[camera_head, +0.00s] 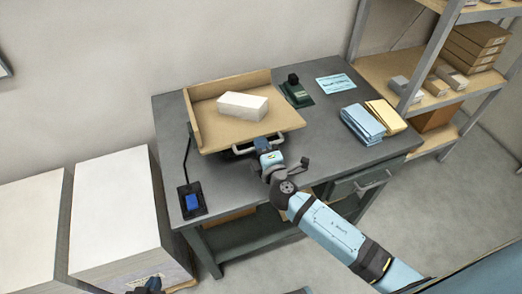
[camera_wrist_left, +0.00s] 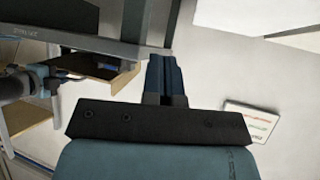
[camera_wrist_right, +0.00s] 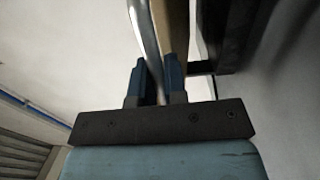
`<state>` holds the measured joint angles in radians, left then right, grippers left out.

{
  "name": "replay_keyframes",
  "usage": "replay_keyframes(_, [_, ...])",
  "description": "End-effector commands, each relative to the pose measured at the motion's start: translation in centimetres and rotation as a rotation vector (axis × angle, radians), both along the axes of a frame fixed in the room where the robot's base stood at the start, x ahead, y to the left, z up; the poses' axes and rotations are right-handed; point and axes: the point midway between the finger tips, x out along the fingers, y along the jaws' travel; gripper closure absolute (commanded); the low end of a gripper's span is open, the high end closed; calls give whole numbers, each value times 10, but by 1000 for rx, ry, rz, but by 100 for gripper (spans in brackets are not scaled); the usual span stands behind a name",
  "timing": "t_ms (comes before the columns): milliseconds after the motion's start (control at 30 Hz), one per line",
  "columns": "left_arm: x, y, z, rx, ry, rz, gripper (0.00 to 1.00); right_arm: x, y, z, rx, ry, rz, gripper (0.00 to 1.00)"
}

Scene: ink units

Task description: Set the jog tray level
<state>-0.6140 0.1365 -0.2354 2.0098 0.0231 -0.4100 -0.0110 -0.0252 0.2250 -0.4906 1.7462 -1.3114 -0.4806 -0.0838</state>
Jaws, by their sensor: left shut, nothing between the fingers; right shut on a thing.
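The jog tray (camera_head: 205,135) is a tan wooden board with raised walls at the back and left, on the grey workbench. A white block of paper (camera_head: 243,106) lies on it. The tray looks tilted, but I cannot tell by how much. A metal handle (camera_head: 240,151) runs along its front edge. My right gripper (camera_head: 262,147) is shut on this handle; in the right wrist view the bar (camera_wrist_right: 148,45) passes between the fingers (camera_wrist_right: 155,78). My left gripper (camera_head: 150,287) is low at the bottom edge, away from the tray; its fingers (camera_wrist_left: 164,75) are shut and empty.
A black box with a blue button (camera_head: 193,201) sits at the bench's front left. A dark green device (camera_head: 297,92), a blue card (camera_head: 336,83) and blue (camera_head: 362,124) and yellow (camera_head: 386,116) stacks lie right of the tray. White-topped stacks (camera_head: 112,205) stand left; shelves (camera_head: 435,70) stand right.

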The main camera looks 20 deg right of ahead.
Motion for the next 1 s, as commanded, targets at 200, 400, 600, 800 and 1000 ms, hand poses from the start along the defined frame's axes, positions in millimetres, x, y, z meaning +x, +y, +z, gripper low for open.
replay_keyframes(200, [2, -2, -44, -14, 23, 11, 100, -4, 0, -24, 4, -49, 0, 100])
replay_keyframes(400, [7, -4, -56, -30, 23, 19, 100, -7, 0, -37, 3, -65, 1, 100])
replay_keyframes(600, [10, -8, -50, -42, 12, 23, 100, -7, 0, -40, 3, -64, 1, 100])
replay_keyframes(800, [9, -9, -49, -43, 12, 22, 100, -8, 0, -40, 3, -62, 1, 100])
replay_keyframes(1000, [8, -7, -52, -37, 15, 17, 100, -8, 0, -40, 2, -62, 1, 64])
